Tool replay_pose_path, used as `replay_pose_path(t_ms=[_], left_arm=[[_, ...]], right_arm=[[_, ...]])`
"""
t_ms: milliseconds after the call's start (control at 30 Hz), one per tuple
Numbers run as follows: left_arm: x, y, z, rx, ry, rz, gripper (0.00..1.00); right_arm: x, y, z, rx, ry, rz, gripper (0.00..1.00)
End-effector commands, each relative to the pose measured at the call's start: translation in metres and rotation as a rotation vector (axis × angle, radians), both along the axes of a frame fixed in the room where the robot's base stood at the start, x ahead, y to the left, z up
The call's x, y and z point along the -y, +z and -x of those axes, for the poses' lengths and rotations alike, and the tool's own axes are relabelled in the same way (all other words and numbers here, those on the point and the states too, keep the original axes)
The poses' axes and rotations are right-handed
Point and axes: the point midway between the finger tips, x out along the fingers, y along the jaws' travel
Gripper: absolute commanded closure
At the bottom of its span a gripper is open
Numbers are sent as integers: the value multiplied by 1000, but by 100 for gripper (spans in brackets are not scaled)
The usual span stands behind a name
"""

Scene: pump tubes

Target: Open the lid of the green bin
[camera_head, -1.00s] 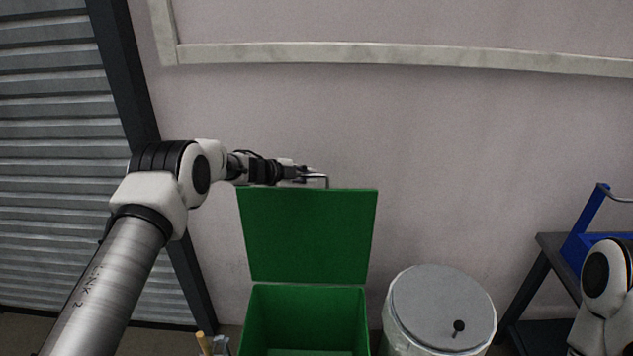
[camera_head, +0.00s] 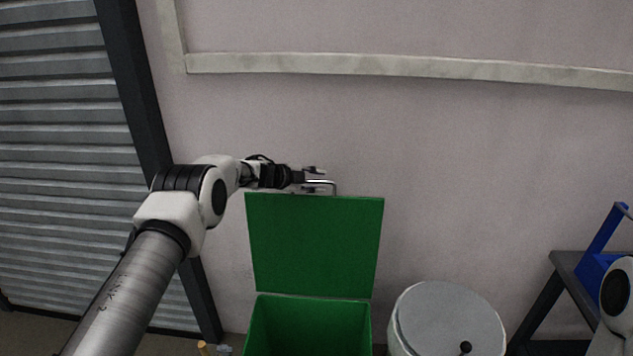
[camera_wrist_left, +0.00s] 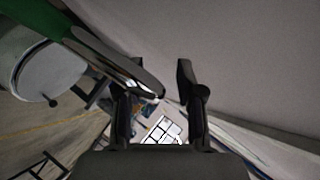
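The green bin (camera_head: 258,330) stands against the wall with its lid (camera_head: 315,245) raised upright at the back, so the inside shows. A metal handle (camera_head: 335,187) is at the lid's top edge. My left gripper (camera_head: 312,180) is at this handle, with its fingers apart. In the left wrist view the left gripper (camera_wrist_left: 160,85) is open, with the shiny handle (camera_wrist_left: 115,62) reaching to its left finger; I cannot tell whether they touch. The green lid (camera_wrist_left: 30,15) fills that view's upper left corner. My right gripper is not in view.
A round grey bin with a knobbed lid (camera_head: 447,315) stands right of the green bin. A dark table (camera_head: 565,265) with a blue object (camera_head: 592,268) is at the far right. The wall (camera_head: 480,180) is close behind the lid.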

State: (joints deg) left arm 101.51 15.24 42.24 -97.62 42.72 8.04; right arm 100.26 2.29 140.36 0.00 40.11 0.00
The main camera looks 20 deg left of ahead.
Motion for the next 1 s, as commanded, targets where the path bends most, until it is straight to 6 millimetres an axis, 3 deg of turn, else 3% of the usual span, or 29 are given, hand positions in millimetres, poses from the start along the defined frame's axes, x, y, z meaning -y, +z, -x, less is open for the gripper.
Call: replay_pose_path(t_ms=[267,600,700,1000], left_arm=[[-10,7,12,-3,2,1,63],[-52,41,71,-2,2,3,63],[-59,47,81,-2,0,1,63],[-62,48,85,-3,-1,-1,63]], right_arm=[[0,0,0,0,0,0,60],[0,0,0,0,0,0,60],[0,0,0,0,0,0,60],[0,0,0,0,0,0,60]])
